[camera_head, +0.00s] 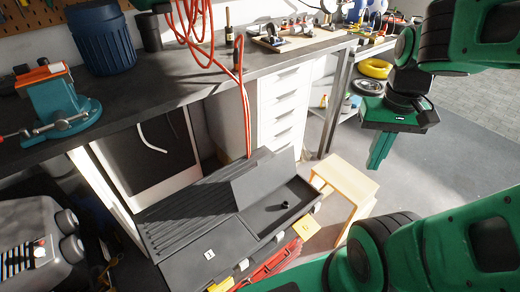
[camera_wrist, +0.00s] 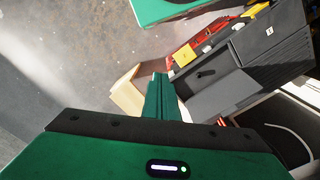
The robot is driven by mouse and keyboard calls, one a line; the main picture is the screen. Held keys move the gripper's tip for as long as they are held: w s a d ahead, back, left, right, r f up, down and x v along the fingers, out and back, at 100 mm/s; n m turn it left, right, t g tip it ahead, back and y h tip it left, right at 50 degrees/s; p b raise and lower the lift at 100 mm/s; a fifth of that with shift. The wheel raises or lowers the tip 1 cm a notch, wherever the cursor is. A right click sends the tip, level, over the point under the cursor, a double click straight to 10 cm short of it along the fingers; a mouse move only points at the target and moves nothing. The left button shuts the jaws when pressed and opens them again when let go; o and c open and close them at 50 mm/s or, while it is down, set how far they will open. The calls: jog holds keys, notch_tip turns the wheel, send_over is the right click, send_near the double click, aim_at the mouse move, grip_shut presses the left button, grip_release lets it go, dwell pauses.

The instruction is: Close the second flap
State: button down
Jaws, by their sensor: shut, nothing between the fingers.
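A dark grey toolbox (camera_head: 190,200) stands low in front of the workbench. Its left flap, marked "1" (camera_head: 212,250), lies flat and shut; it also shows in the wrist view (camera_wrist: 268,42). The second flap (camera_head: 262,178), on the right, is raised and leans back, with its compartment (camera_head: 272,212) open in front of it. The raised flap shows in the wrist view too (camera_wrist: 217,98). A small black object (camera_head: 285,206) is in the open compartment. My green gripper (camera_head: 375,163) is shut and empty, above and to the right of the toolbox, apart from the flap.
A light wooden stool (camera_head: 345,180) stands right of the toolbox, below my gripper. A red case (camera_head: 275,265) lies along the toolbox's front. The workbench (camera_head: 190,90) with red hanging cables (camera_head: 240,80) is behind. Open floor (camera_head: 450,160) lies to the right.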

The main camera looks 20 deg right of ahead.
jog(key=w+a+n, duration=0.2)
jog(key=w, duration=0.6)
jog(key=w+a+n, duration=0.2)
jog(key=w+a, duration=0.1)
jog(key=w, duration=0.5)
jog(key=w+a+f+n, duration=0.3)
jog(key=w+a+f, duration=0.1)
jog(key=w+a, duration=0.3)
jog(key=w+a+f+n, duration=0.2)
jog(key=w+a+f, duration=0.1)
jog(key=w+a, duration=0.4)
notch_tip(320, 180, down, 11)
jog(key=w, duration=0.2)
jog(key=shift+t, duration=0.4)
jog(key=shift+s+d+r, duration=0.25)
jog(key=shift+s+r, duration=0.05)
jog(key=shift+s, duration=0.35)
jog(key=shift+s+d+r, duration=0.25)
jog(key=shift+s, duration=0.45)
jog(key=shift+s+d+r, duration=0.25)
jog(key=shift+s+r, duration=0.05)
jog(key=shift+s, duration=0.35)
